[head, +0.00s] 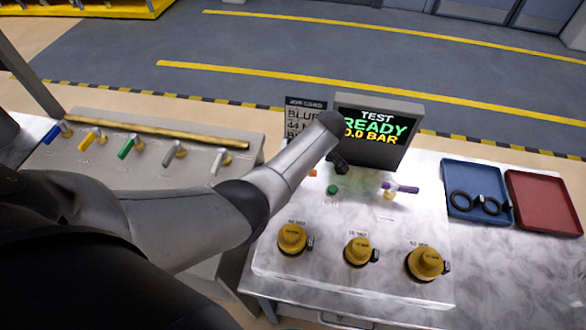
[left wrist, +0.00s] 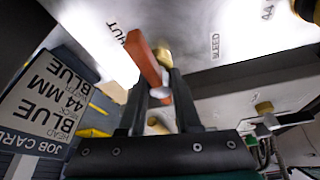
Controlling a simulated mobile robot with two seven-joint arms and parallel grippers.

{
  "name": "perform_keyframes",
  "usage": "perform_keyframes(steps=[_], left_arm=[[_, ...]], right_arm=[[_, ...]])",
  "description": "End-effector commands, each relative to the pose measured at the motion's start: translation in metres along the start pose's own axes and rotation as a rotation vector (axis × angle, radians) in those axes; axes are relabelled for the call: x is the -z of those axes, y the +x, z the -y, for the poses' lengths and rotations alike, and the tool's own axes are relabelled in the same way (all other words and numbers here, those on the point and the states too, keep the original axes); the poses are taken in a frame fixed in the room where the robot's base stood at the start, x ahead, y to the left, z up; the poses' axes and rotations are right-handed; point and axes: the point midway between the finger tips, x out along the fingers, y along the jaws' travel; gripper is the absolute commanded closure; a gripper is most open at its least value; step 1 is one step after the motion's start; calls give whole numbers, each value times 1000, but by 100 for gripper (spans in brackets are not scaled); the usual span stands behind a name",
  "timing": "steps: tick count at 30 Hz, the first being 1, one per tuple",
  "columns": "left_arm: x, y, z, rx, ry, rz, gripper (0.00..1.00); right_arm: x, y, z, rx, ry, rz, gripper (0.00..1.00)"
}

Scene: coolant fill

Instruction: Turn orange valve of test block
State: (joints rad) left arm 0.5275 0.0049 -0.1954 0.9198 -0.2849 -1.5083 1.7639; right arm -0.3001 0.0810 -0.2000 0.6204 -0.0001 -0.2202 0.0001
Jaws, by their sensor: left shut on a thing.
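The test block (head: 290,262) is a pale, marbled bench unit at the right of the head view. The orange valve's lever (left wrist: 147,62) stands out clearly in the left wrist view, near a label partly reading "HUT". In the head view only a bit of orange (head: 312,173) shows beside my arm. My left gripper (head: 338,163) reaches the back of the block. In the left wrist view its dark fingers (left wrist: 161,88) are on either side of the lever's near end, shut on it. My right gripper is in neither view.
A purple lever (head: 402,188) and a green button (head: 332,189) are close to my left gripper. A screen (head: 376,128) reading "TEST READY 0.0 BAR" and a job card (head: 300,118) stand behind. Yellow caps (head: 292,238) line the front. Blue (head: 462,170) and red (head: 545,205) trays lie right.

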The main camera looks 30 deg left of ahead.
Motion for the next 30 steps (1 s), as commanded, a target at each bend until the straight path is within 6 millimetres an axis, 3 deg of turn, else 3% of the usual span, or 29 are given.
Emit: perform_keyframes(steps=[11, 12, 19, 30], left_arm=[[2, 1, 1, 7, -7, -5, 100], [2, 1, 1, 7, -7, -5, 67], [2, 0, 1, 4, -6, -3, 42], [0, -5, 0, 0, -5, 0, 38]], right_arm=[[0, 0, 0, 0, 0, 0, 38], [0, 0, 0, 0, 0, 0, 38], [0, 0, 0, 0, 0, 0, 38], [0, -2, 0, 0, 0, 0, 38]])
